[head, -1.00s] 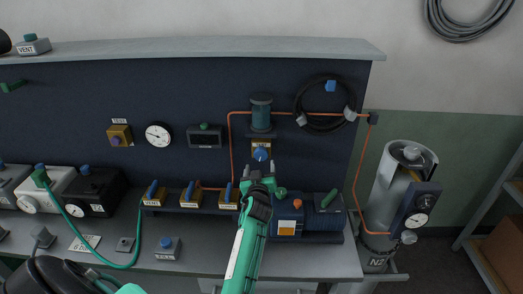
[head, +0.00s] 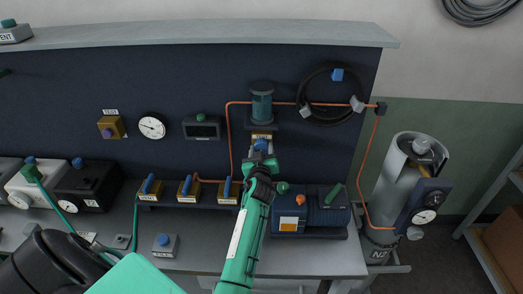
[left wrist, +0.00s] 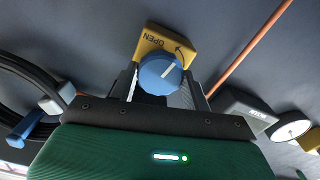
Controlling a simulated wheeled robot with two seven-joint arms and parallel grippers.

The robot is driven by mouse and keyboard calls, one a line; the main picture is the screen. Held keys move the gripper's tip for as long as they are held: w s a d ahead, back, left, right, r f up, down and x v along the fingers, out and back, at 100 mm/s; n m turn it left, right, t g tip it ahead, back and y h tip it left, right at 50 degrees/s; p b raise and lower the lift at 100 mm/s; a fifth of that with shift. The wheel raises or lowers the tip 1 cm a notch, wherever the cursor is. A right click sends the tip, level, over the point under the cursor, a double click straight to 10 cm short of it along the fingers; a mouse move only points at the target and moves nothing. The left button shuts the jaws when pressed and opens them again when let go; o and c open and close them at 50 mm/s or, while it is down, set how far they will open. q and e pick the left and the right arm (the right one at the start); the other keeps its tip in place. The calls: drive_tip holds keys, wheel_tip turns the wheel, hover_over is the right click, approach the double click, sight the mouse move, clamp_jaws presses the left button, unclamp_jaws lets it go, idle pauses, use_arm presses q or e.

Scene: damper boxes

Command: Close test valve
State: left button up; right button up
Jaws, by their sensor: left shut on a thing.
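A yellow valve box with a blue round knob (head: 261,145) sits on the dark panel below a grey-green cylinder. In the left wrist view the knob (left wrist: 160,74) has a white pointer line, and its yellow plate (left wrist: 172,44) reads OPEN beside a curved arrow. My left gripper (head: 262,154) reaches up to it and is shut on the knob, with a finger on each side (left wrist: 160,88). My right gripper is not in view.
An orange pipe (head: 231,130) runs beside the valve to a gas cylinder (head: 394,190) at right. A round gauge (head: 152,126) and a display box (head: 201,128) are left of it. Several blue-lever valves (head: 187,188) and a blue pump (head: 327,210) stand below.

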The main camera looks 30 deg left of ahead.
use_arm(q)
drive_tip(key=shift+c, duration=1.4)
drive_tip(key=shift+m, duration=0.3)
